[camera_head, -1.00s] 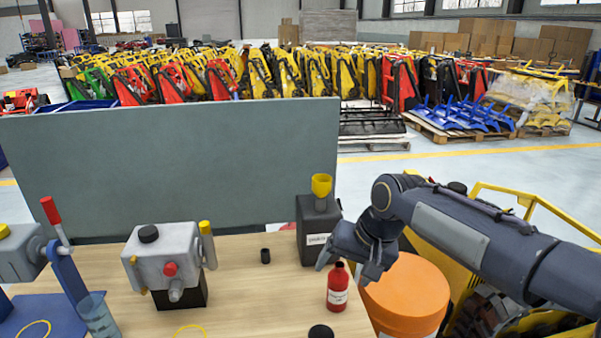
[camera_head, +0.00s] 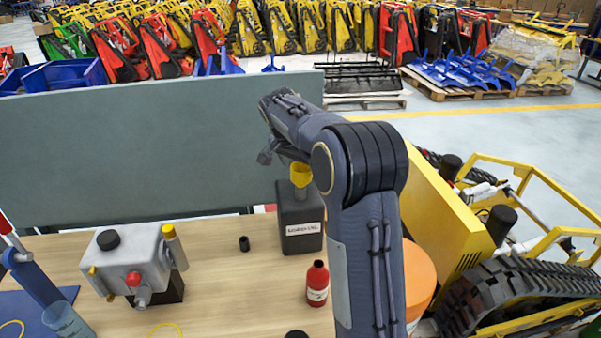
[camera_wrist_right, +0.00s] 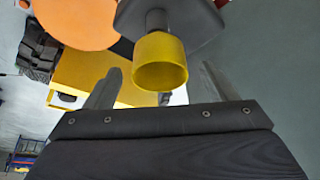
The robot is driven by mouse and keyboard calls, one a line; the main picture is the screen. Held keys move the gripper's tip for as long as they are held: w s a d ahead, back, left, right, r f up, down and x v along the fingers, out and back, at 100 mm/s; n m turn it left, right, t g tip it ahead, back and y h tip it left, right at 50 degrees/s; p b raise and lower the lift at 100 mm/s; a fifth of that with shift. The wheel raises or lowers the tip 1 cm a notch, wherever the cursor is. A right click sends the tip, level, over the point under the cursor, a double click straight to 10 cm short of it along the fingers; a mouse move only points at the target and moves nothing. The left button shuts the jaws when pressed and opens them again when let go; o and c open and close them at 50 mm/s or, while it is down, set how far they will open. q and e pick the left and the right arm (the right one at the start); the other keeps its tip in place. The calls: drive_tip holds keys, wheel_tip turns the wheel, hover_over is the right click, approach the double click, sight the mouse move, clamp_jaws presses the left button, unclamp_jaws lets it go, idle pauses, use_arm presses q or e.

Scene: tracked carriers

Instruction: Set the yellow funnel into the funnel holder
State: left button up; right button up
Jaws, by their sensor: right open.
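The yellow funnel (camera_head: 301,176) stands in the top of a dark, labelled canister (camera_head: 299,222) at the back right of the table. My right gripper (camera_head: 267,152) is above and just left of the funnel in the head view. In the right wrist view the funnel (camera_wrist_right: 160,66) shows between the two spread fingers; I cannot tell whether either touches it. The gripper is open and holds nothing. My forearm hides part of the area right of the canister. I cannot pick out the funnel holder for certain. My left gripper is out of view.
A red bottle (camera_head: 317,284) stands in front of the canister, close to my right arm. A grey machine (camera_head: 134,262) with knobs and a small black cap (camera_head: 244,243) are left of it. A grey panel (camera_head: 130,160) stands behind the table. An orange drum (camera_head: 418,278) is right.

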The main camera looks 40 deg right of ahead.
drive_tip(key=shift+x, duration=1.15)
drive_tip(key=c, duration=1.1)
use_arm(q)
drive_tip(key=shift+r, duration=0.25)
use_arm(e)
drive_tip(key=shift+o, duration=0.2)
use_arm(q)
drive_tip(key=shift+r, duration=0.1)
use_arm(e)
drive_tip(key=shift+r, duration=0.15)
